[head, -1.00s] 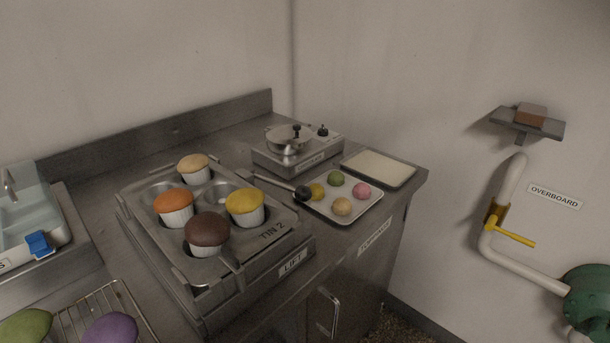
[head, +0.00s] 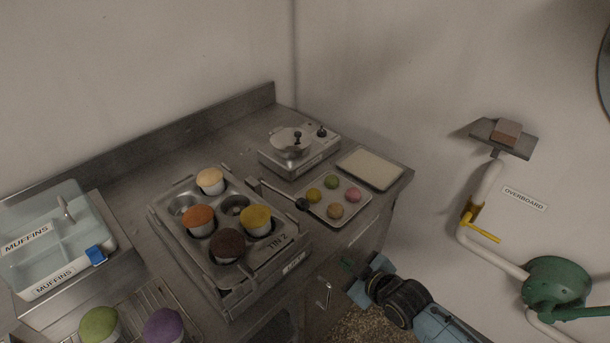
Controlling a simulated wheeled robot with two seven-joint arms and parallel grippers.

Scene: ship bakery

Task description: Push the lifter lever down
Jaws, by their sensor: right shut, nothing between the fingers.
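The lifter lever (head: 282,194) is a thin metal rod ending in a black ball knob (head: 302,204). It runs from the far right side of the lift (head: 235,304) toward the right, its knob showing against the left edge of the small tray of colored balls. The lift bears the muffin tin (head: 213,270), marked TIN 2, with several muffins in its cups. My right gripper (head: 354,273) is shut and empty. It is low in front of the counter, nearer than the knob and clear of it. My left gripper is out of view.
The small tray (head: 337,217) with several dough balls lies beside the knob. Behind stand a hot plate with a pot (head: 290,143) and a pale flat tray (head: 370,168). A muffin bin (head: 57,239) and wire rack (head: 139,312) are left. A cupboard handle (head: 325,294) sticks out near my gripper.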

